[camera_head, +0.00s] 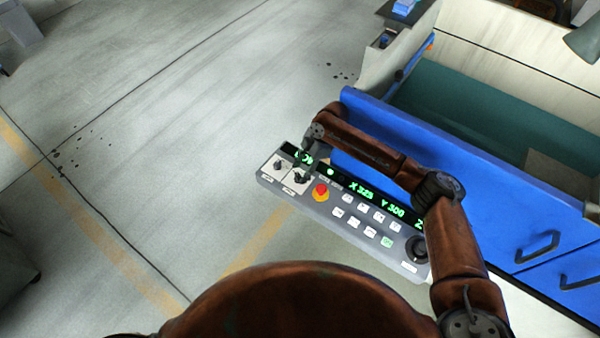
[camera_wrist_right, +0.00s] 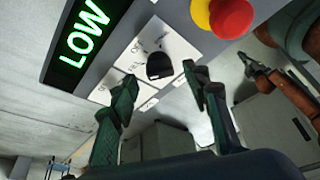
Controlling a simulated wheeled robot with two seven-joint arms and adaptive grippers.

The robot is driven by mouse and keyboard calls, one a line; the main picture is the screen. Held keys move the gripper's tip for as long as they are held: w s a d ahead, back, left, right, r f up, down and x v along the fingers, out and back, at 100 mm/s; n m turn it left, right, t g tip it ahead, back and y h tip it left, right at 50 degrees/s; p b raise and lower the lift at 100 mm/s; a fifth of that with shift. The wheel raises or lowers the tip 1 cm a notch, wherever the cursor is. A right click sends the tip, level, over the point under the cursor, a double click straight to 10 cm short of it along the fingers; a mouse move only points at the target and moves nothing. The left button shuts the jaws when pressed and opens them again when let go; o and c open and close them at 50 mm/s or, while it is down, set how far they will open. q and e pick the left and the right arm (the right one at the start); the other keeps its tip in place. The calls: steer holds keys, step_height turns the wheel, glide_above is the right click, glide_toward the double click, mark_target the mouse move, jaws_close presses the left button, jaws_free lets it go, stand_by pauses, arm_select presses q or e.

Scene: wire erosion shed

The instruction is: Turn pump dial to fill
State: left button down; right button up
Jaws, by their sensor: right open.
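The control panel (camera_head: 345,214) has two small black dials on white plates at its left end. One dial (camera_head: 279,167) stands clear in the head view; the other (camera_head: 300,179) is close below my right gripper (camera_head: 305,162). In the right wrist view, a black dial (camera_wrist_right: 158,67) on a white plate lies just beyond and between the open fingertips of my right gripper (camera_wrist_right: 160,77). No grip on it shows. My left gripper (camera_wrist_right: 256,72) seems to show small at the right.
A red and yellow stop button (camera_head: 320,192) sits close to the dials. Several white buttons, a larger black knob (camera_head: 417,248) and a green coordinate display (camera_head: 375,199) fill the panel. A blue machine front (camera_head: 480,190) stands behind. The floor at left is open.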

steer(key=v, duration=0.5)
steer(key=shift+d+r, duration=0.2)
steer(key=shift+r, duration=0.15)
